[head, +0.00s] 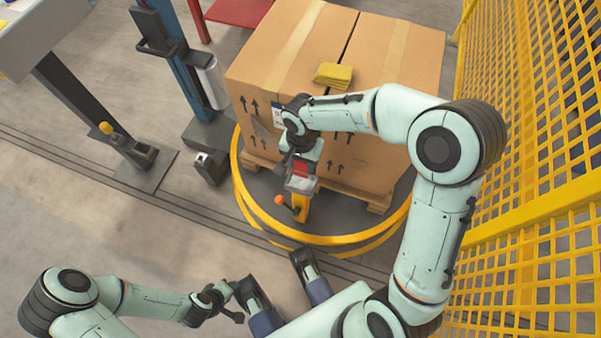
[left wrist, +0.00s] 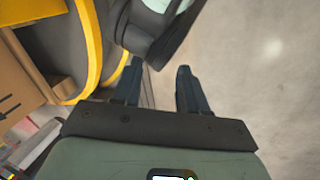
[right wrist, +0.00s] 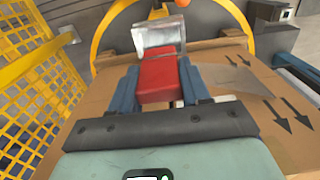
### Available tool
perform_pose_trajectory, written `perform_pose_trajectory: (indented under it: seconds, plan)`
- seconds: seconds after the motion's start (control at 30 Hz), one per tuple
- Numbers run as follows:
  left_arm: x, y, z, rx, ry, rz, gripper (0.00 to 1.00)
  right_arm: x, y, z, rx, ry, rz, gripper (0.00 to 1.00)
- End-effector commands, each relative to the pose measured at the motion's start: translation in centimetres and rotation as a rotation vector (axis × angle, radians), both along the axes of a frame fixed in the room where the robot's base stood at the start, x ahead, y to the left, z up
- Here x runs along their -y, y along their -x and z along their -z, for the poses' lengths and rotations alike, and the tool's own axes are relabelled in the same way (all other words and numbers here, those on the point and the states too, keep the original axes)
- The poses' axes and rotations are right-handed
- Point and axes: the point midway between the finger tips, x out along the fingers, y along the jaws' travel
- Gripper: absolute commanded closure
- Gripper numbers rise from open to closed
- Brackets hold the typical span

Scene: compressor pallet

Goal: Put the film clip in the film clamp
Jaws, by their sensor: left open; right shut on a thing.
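The red film clip (right wrist: 158,82) sits between the fingers of my right gripper (right wrist: 158,92), which is shut on it. In the head view the clip (head: 301,168) and my right gripper (head: 303,163) are in front of the cartons. The film clamp (head: 299,206) is a yellow-orange post with an orange knob, at the near side of the yellow ring. A silver piece (right wrist: 159,36) lies right at the clip's far end; I cannot tell whether the clip is inside it. My left gripper (left wrist: 157,82) is open and empty, low in the head view (head: 236,292).
Brown cartons (head: 391,58) stand on a wooden pallet (head: 378,203) inside the yellow ring (head: 242,199). A folded yellow cloth (head: 333,75) lies on top. Yellow mesh fencing (head: 540,170) bounds the right side. A blue column (head: 178,55) stands left.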

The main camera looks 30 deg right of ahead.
Motion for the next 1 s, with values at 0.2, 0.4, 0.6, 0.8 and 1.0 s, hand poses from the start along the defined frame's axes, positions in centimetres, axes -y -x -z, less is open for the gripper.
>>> perform_pose_trajectory:
  seconds: [0.2, 0.4, 0.6, 0.8, 1.0]
  plan:
    - [-0.4, -0.8, 0.6, 0.020, -0.010, -0.008, 0.57, 0.0, 0.0, 1.9, -0.001, 0.001, -0.001, 0.84]
    - [-1.1, -2.2, 1.7, 0.057, -0.028, -0.024, 0.57, 0.0, 0.0, 5.6, -0.003, 0.000, 0.000, 0.84]
    - [-1.5, -2.9, 2.0, 0.077, -0.037, -0.032, 0.57, 0.0, 0.0, 6.9, 0.001, 0.000, -0.001, 0.84]
    - [-1.4, -2.9, 2.0, 0.076, -0.037, -0.031, 0.57, 0.0, 0.0, 6.8, 0.002, -0.001, -0.001, 0.84]
    - [-1.6, -3.2, 2.3, 0.085, -0.042, -0.035, 0.57, 0.0, 0.0, 7.2, 0.001, 0.000, -0.001, 0.84]
